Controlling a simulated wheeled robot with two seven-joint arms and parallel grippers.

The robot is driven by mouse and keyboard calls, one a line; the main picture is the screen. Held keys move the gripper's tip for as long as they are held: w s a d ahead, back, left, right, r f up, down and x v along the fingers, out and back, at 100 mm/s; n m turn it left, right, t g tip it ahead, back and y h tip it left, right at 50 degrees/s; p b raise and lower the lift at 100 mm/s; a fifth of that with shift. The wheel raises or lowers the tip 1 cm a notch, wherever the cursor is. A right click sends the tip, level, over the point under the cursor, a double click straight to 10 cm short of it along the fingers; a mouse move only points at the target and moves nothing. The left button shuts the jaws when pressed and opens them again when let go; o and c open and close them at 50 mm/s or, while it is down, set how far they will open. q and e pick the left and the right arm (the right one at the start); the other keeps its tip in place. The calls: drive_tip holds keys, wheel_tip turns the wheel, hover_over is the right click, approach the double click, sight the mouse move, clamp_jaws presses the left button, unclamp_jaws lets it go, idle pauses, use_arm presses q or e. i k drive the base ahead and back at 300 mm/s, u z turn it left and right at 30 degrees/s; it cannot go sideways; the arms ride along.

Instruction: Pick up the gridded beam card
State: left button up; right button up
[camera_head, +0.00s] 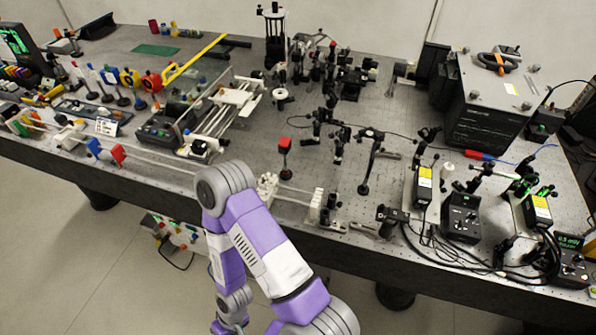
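I cannot make out the gridded beam card with certainty. A small white card with dark marks (106,127) stands near the front left edge of the bench, and its pattern is too small to read as a grid. One of my purple and white arms rises from the bottom of the picture, bends at the bench's front edge and runs back down in front of it. Its gripper is not visible, and neither is my other gripper. The arm hides part of the bench front.
The dark optical bench (330,215) is crowded. A rail assembly (225,110) stands left of centre, and a red-topped post (285,146) stands near the middle. A large grey box (490,100) and controllers with loose cables (462,218) fill the right. Bare bench top shows around the centre.

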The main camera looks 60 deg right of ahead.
sight(363, 190)
drive_tip(key=u, duration=0.45)
drive_tip(key=k, duration=1.35)
drive_tip(key=z, duration=0.5)
